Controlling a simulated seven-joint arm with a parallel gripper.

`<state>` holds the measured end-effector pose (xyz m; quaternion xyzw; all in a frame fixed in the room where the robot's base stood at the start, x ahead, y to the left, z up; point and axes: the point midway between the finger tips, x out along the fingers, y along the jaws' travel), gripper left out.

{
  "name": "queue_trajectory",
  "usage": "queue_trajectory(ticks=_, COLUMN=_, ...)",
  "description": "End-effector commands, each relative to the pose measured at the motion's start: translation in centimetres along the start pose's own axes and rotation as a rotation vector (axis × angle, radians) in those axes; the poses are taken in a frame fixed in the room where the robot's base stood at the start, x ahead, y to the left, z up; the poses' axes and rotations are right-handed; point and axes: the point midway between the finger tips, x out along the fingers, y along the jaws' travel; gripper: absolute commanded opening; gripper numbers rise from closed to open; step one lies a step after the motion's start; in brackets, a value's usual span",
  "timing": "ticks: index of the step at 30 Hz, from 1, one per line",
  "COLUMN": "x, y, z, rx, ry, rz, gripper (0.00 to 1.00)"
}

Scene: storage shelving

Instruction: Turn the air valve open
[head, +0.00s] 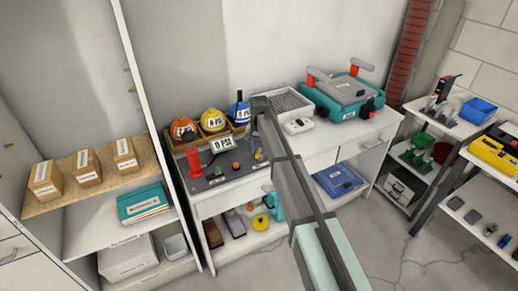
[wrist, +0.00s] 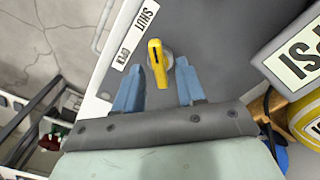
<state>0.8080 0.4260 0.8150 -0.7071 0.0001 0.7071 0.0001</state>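The air valve shows in the wrist view as a yellow handle (wrist: 155,66) with a dark slot, on a round grey base on a grey panel (wrist: 207,30). Its upper end points roughly toward the SHUT label (wrist: 146,17); the OPEN label (wrist: 122,57) lies lower left. My gripper (wrist: 160,68) is open, with one blue finger on each side of the handle's lower end. Gaps show beside the handle; its depth relative to the fingertips is unclear. In the head view, a small yellow part (head: 258,154) shows beside my arm, and my fingers are not clear.
A PSI sign (head: 222,144) stands on the panel; part of it shows near my gripper's right side (wrist: 300,58). A red part (head: 194,161) stands at the panel's left. Orange, yellow (head: 213,120) and blue labelled items stand behind. A white tray (head: 284,103) is to the right.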

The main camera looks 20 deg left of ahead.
Motion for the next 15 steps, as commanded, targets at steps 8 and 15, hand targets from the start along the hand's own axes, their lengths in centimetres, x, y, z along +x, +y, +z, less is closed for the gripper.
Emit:
queue_trajectory(ticks=8, x=0.23, y=0.0, z=0.0, rx=0.0, ry=0.0, rz=0.0, gripper=0.39)
queue_trajectory(ticks=15, x=0.2, y=0.0, z=0.0, rx=0.0, ry=0.0, rz=0.0, gripper=0.22)
